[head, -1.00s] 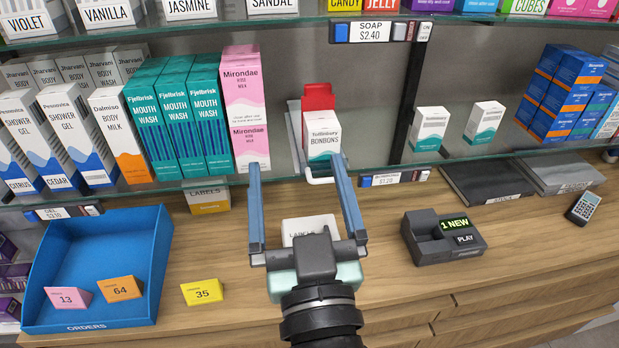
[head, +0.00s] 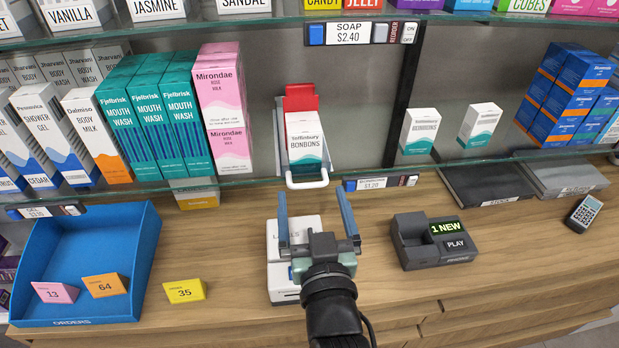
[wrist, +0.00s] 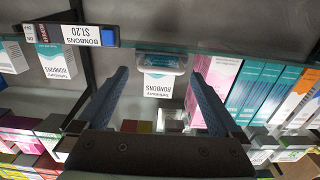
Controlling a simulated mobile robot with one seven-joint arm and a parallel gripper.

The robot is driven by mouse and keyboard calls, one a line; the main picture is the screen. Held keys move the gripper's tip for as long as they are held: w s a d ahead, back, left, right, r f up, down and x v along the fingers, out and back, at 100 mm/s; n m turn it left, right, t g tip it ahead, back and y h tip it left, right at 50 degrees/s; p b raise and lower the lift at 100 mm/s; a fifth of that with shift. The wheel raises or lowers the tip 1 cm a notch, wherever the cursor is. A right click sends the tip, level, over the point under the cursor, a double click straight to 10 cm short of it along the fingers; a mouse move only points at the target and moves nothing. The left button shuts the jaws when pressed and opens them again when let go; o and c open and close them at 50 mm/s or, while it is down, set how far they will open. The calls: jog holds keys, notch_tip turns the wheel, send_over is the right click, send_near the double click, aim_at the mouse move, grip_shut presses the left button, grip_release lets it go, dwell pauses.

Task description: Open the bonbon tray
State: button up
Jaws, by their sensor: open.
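The bonbon tray (head: 308,182) is a narrow grey tray on the glass shelf, with a white loop handle at its front edge. A white and teal bonbons box (head: 306,140) stands in it, with a red panel behind. My gripper (head: 312,195) is open and empty, its two blue-grey fingers pointing at the shelf, just below and in front of the handle in the head view. In the wrist view, upside down, the bonbons box (wrist: 158,86) and the tray front (wrist: 160,62) show between the open fingers (wrist: 158,85), apart from them.
The glass shelf edge (head: 420,167) runs across in front. Pink Mirondae boxes (head: 222,110) stand left of the tray and two bonbons boxes (head: 420,130) right of it. A label printer (head: 285,250), an order device (head: 432,240) and a blue orders tray (head: 140,260) sit on the wooden counter.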

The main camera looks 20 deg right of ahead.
aim_at(311, 186)
jog(key=shift+p+x, duration=0.3)
jog(key=shift+x, duration=1.75)
jog(key=shift+d, duration=0.1)
grip_shut()
